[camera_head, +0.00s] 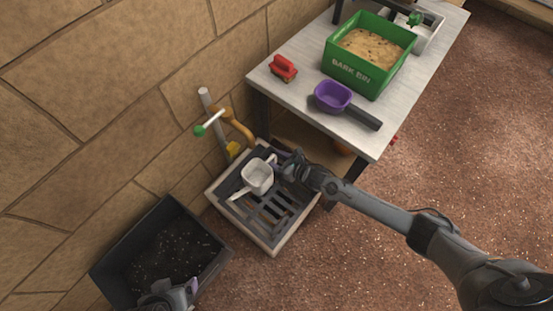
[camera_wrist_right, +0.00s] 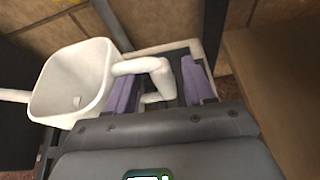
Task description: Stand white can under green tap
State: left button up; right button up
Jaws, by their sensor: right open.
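The white can (camera_head: 257,176) stands on the slatted drain grate (camera_head: 272,212), just below the brass spout of the green tap (camera_head: 201,131) on the wall. Its long spout points to the lower left in the head view. My right gripper (camera_head: 282,168) is at the can's right side. In the right wrist view, the can (camera_wrist_right: 72,85) is at the left, and its handle (camera_wrist_right: 150,68) reaches between the purple fingers of my open right gripper (camera_wrist_right: 160,92). My left gripper (camera_head: 180,292) shows partly at the bottom edge by the dark tub; its jaw opening is unclear.
A dark tub of soil (camera_head: 170,258) stands left of the grate. The table (camera_head: 296,78) at the upper right holds a green bark bin (camera_head: 358,75), a purple scoop (camera_head: 333,97) and a red-handled brush (camera_head: 283,68). The gravel floor at right is open.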

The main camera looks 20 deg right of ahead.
jog(key=shift+s+r, duration=0.15)
jog(key=shift+r, duration=0.1)
jog(key=p+v, duration=0.6)
jog(key=v, duration=0.5)
jog(key=s+a+r+m+g+h, duration=0.1)
jog(key=s+a+r+m+h, duration=0.2)
jog(key=m, duration=0.7)
jog(key=s+a+r+m+g+h, duration=0.1)
jog(key=s+a+r+m+g, duration=0.2)
jog(key=a+m, duration=0.5)
jog(key=s+d+r+m+g+h, duration=0.1)
jog(key=s+d+r+m+g, duration=0.1)
jog(key=s+d+r+m, duration=0.2)
jog(key=s+d+r+m+g+h, duration=0.1)
jog(key=s+d+r+m, duration=0.4)
jog(key=s+m, duration=0.5)
notch_tip(320, 180, up, 3)
jog(key=m+g, duration=0.1)
jog(key=m, duration=0.5)
jog(key=shift+f+m, duration=0.2)
jog(key=shift+m, duration=0.2)
jog(key=shift+r, duration=0.15)
